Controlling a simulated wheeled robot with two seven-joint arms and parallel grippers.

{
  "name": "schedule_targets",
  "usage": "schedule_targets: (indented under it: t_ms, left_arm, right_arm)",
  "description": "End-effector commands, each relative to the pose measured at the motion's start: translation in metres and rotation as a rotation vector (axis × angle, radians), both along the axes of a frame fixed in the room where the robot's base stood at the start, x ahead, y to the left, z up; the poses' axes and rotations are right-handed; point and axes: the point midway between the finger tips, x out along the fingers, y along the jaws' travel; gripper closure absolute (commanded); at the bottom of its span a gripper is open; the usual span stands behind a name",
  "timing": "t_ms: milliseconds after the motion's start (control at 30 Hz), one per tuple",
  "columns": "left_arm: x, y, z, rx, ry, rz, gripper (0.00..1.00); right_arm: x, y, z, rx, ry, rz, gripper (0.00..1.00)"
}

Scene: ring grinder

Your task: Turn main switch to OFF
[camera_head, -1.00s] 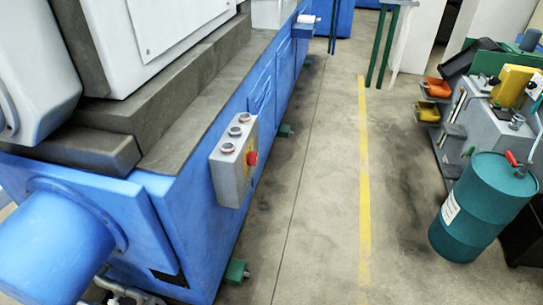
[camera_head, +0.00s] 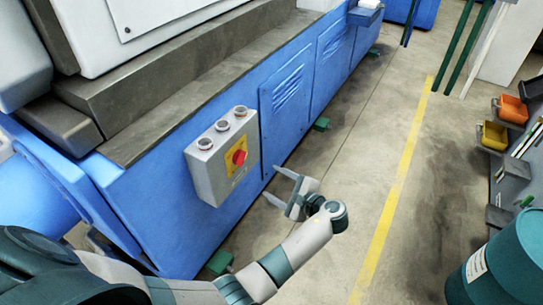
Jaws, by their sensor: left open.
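The main switch (camera_head: 239,157) is a red rotary knob on a yellow plate. It sits on the front face of a grey control box (camera_head: 206,174) fixed to the side of the blue machine. My left gripper (camera_head: 280,184) is to the right of the box and lower in the picture, apart from the switch. Its fingers are spread, with nothing between them. My right gripper is not in view. The exact angle of the knob is too small to tell.
The blue grinder body (camera_head: 290,95) runs along the left, with a grey ledge (camera_head: 190,85) above the box. A teal drum (camera_head: 505,262) stands at the lower right. Orange (camera_head: 511,109) and yellow bins are on a rack at right. The floor with a yellow line (camera_head: 400,185) is clear.

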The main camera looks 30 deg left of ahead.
Motion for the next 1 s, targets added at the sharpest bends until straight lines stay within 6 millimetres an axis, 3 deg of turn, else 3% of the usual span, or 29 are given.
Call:
schedule_targets:
  t_ms: [167,667,1000]
  left_arm:
    - [0.000,0.002,0.018,0.038,-0.004,0.030,0.38]
    - [0.003,0.007,0.016,0.036,-0.005,0.030,0.38]
    - [0.017,0.046,0.006,0.039,-0.004,0.030,0.38]
  right_arm:
    - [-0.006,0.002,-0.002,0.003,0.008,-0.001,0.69]
    - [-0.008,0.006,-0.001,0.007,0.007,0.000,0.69]
    - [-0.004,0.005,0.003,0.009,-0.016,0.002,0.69]
